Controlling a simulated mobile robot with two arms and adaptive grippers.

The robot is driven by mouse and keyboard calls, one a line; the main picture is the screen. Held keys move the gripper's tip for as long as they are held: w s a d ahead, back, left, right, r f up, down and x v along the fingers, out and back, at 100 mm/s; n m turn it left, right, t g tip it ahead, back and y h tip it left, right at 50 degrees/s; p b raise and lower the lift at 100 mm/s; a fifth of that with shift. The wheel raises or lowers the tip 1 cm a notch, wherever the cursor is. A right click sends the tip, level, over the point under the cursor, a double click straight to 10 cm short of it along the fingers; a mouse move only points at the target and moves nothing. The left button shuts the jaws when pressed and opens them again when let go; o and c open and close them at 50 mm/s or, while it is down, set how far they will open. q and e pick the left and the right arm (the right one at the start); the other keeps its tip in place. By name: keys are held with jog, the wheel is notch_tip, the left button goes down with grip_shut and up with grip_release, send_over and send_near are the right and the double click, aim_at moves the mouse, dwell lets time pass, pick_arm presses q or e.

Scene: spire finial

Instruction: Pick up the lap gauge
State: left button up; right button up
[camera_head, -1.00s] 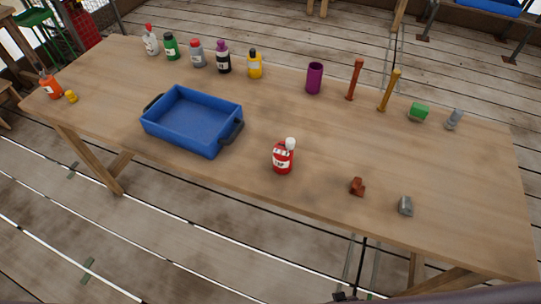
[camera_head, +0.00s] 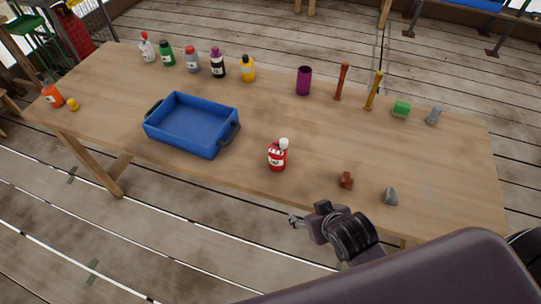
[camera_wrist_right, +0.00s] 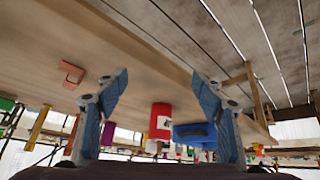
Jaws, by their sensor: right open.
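No label shows which thing is the lap gauge. Two small candidates lie near the table's front edge: a reddish-brown notched block (camera_head: 345,180) and a grey wedge-shaped piece (camera_head: 390,197). The brown notched block also shows in the right wrist view (camera_wrist_right: 72,74), off to the left of the fingers. My right gripper (camera_head: 296,220) is in front of the table's near edge, left of and nearer than both pieces. In the right wrist view its two blue-grey fingers (camera_wrist_right: 162,88) are spread apart with nothing held. My left gripper is not in view.
A red bottle with a white top (camera_head: 278,156) stands near the front edge, right of a blue tray (camera_head: 188,145). Several bottles, a purple cup (camera_head: 304,80), upright tools and a green block (camera_head: 401,109) line the back. The wooden table (camera_head: 320,130) is clear mid-right.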

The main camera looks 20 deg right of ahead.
aim_at(280, 159)
jog(key=w+t, duration=0.1)
jog(key=w, duration=0.2)
jog(key=w+t, duration=0.1)
jog(key=w, duration=0.1)
jog(key=w+r+t, duration=0.1)
jog(key=w, duration=0.2)
jog(key=shift+w+a, duration=0.35)
jog(key=shift+a, duration=0.05)
jog(key=w+t, duration=0.1)
jog(key=w+a+r+t+y, duration=0.1)
jog(key=w, duration=0.1)
jog(key=w+t, duration=0.1)
jog(key=shift+w+a+r, duration=0.3)
jog(key=shift+r, duration=0.1)
jog(key=shift+w+a+r+y, duration=0.2)
jog(key=shift+w+a+y, duration=0.1)
jog(key=shift+w, duration=0.35)
jog(key=shift+p+x, duration=0.3)
jog(key=shift+x, duration=0.7)
jog(key=shift+w+d+f, duration=0.1)
jog(key=shift+w+f, duration=0.05)
jog(key=shift+w, duration=0.3)
jog(key=shift+d+p+x, duration=0.15)
jog(key=shift+p+x, duration=0.2)
jog(key=shift+x, duration=0.75)
jog(key=shift+d+p+x, duration=0.15)
jog(key=shift+p+x, duration=0.15)
jog(key=shift+x, duration=0.85)
jog(key=shift+f, duration=0.1)
